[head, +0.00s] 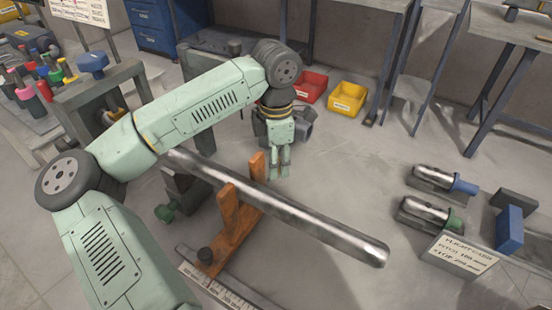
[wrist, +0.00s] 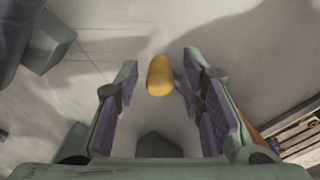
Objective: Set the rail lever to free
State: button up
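My gripper (head: 280,174) points down just behind the long metal bar, beside the orange support. In the wrist view its two purple-padded fingers (wrist: 160,85) are open, with a gap between them. A yellow rounded knob (wrist: 159,76) shows in that gap, near the fingertips and apart from both pads. It may be the end of the rail lever; I cannot tell its setting or how far below the fingertips it lies. In the head view this knob cannot be made out. A dark block (wrist: 158,145) shows below it between the fingers.
The metal bar (head: 300,215) rests across the orange support (head: 236,222), right beside my gripper. A scale rail (head: 222,291) lies in front. Red (head: 311,87) and yellow (head: 347,98) bins stand behind. Two metal-and-coloured tools (head: 430,213) lie right. Floor between is clear.

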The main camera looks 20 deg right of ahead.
grip_shut()
dwell(0.6)
